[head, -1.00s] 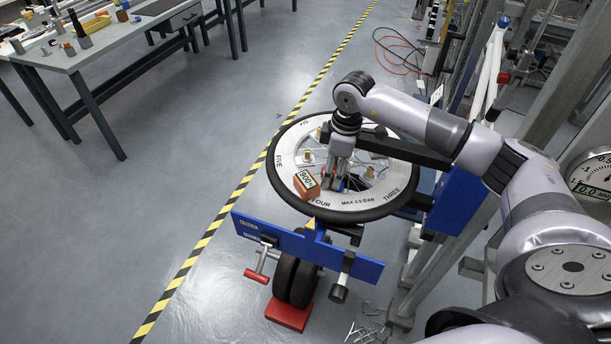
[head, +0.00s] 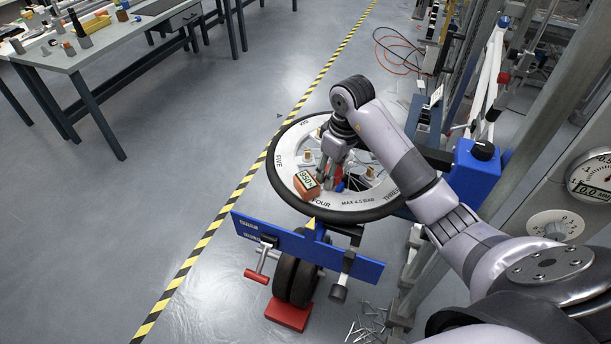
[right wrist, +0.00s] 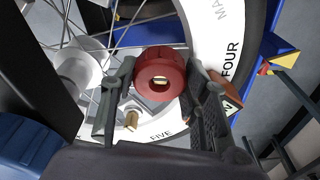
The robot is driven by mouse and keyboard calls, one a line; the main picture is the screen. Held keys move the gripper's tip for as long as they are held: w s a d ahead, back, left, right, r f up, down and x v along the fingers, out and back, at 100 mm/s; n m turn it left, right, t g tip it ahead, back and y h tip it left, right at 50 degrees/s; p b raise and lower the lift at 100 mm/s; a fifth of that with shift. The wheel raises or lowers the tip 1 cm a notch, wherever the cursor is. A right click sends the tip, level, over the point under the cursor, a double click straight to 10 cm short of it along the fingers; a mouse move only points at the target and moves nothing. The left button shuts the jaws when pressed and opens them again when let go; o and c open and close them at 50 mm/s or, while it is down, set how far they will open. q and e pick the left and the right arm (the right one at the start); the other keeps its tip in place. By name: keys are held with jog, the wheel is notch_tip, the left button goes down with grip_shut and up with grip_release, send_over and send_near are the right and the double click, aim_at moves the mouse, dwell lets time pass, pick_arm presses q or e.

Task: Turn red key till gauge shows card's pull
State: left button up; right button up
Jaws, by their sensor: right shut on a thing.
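The red key (right wrist: 160,61), a round red piece with a hole in its middle, sits between the two fingers of my right gripper (right wrist: 160,78) in the right wrist view. The gripper is shut on it, over the spokes of a wheel. In the head view my right gripper (head: 328,176) points down inside the rim of the wheel (head: 345,205), near the word FOUR. A small reddish-brown gauge (head: 307,184) beside it has a pale display that seems to read 950 N. I cannot make out a card with a pull value. My left gripper is not in view.
A workbench (head: 85,55) stands at upper left. The floor between is clear.

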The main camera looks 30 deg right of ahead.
jog(key=o, duration=1.2)
jog(key=shift+d+r+n, duration=0.1)
jog(key=shift+n, duration=0.2)
